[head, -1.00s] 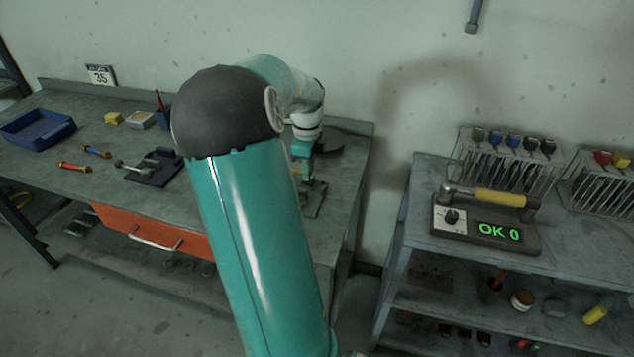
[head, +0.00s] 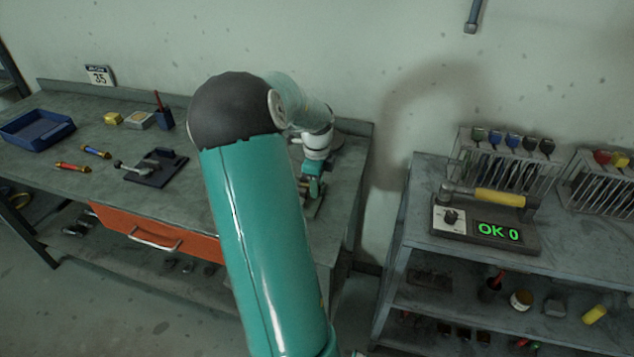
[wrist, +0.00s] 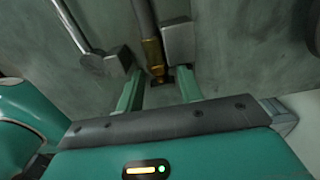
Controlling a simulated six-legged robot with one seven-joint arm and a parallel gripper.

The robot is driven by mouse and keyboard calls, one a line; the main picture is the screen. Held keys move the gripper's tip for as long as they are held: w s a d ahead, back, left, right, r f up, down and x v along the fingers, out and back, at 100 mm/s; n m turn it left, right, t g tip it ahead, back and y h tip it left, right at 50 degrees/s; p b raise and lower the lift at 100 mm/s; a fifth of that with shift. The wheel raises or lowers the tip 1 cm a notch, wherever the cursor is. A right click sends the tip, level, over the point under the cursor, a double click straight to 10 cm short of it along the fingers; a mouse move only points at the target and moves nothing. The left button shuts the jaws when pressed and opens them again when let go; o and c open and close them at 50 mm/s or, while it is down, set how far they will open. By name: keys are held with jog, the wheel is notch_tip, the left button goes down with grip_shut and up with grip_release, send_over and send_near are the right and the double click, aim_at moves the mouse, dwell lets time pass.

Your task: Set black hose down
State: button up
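In the wrist view, the dark hose (wrist: 144,16) with a brass end fitting (wrist: 153,55) lies between the two fingers of my gripper (wrist: 150,52). The fingers stand apart. A narrow gap shows between the left finger pad and the fitting; the right pad is very close to the hose, and I cannot tell if it touches. The grey bench surface is behind them. In the head view, my gripper (head: 313,187) is low over the right end of the workbench (head: 75,185), partly hidden by my arm. I cannot make out the hose there.
A thin metal rod (wrist: 75,25) lies left of the fingers. The bench also holds a blue tray (head: 37,130), a dark fixture (head: 155,167) and small tools. A gap separates it from the right shelf with the "OK 0" panel (head: 487,222).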

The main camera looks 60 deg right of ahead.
jog(key=shift+o, duration=0.5)
jog(key=shift+r, duration=0.1)
jog(key=shift+r, duration=0.25)
notch_tip(320, 180, up, 12)
jog(key=w+a+r+n+t, duration=0.25)
jog(key=w+a+n, duration=0.55)
jog(key=a, duration=0.5)
jog(key=w+a+r+n, duration=0.1)
jog(key=a+r+n, duration=0.1)
jog(key=a+n, duration=0.45)
jog(key=w+a+r+n, duration=0.1)
jog(key=w+a+n, duration=0.15)
jog(key=a, duration=0.65)
jog(key=s+a+n+t, duration=0.1)
jog(key=s+a+n, duration=0.3)
jog(key=a+n, duration=0.4)
jog(key=s+a+n+t, duration=0.2)
jog(key=s+a+n, duration=0.1)
jog(key=a+n, duration=0.6)
jog(key=a, duration=0.3)
jog(key=shift+s+a, duration=0.3)
jog(key=shift+s, duration=0.05)
jog(key=shift+r, duration=0.1)
